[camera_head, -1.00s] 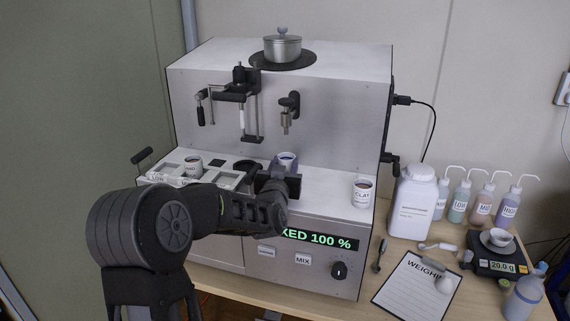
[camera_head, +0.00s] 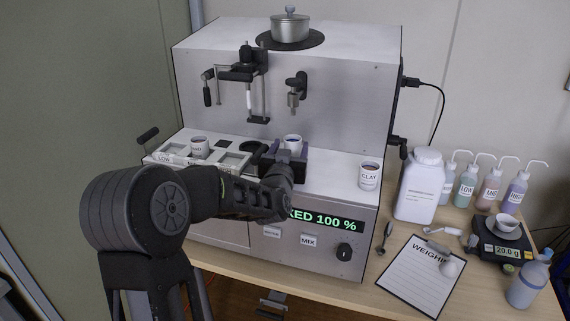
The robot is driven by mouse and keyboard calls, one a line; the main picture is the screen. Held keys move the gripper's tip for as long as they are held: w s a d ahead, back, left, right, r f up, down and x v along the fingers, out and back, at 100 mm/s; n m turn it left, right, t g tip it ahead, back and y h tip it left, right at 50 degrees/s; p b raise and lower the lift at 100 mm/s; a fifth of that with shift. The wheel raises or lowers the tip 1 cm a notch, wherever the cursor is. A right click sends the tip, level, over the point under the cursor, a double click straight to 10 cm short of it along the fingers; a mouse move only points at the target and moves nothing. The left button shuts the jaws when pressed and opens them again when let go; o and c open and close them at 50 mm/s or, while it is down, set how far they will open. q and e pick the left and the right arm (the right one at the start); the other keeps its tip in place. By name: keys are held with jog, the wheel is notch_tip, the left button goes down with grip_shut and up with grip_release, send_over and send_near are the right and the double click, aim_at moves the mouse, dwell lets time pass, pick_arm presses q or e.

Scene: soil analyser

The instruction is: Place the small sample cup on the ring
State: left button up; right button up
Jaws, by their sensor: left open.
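A small white sample cup (camera_head: 293,142) with dark blue-purple contents stands on the analyser's front deck. My left gripper (camera_head: 290,155) is open at this cup, its dark jaws in front of and beside the cup's lower part. Whether the jaws touch it cannot be told. A dark round piece (camera_head: 256,152), which looks like the ring, lies on the deck just left of the cup, partly hidden by my gripper. A labelled cup (camera_head: 199,147) sits in the tray at left, and a CLAY cup (camera_head: 369,176) stands at the deck's right end. My right gripper is not in view.
The analyser (camera_head: 330,110) has a rear wall with a bracket (camera_head: 245,82) and nozzle (camera_head: 295,92) above the deck. A white jug (camera_head: 420,185), bottles, clipboard (camera_head: 420,272) and scale (camera_head: 502,245) stand right.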

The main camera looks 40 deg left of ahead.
pick_arm(q)
jog(key=b+v, duration=0.1)
jog(key=v, duration=0.9)
jog(key=shift+s+b, duration=0.15)
jog(key=shift+b, duration=0.2)
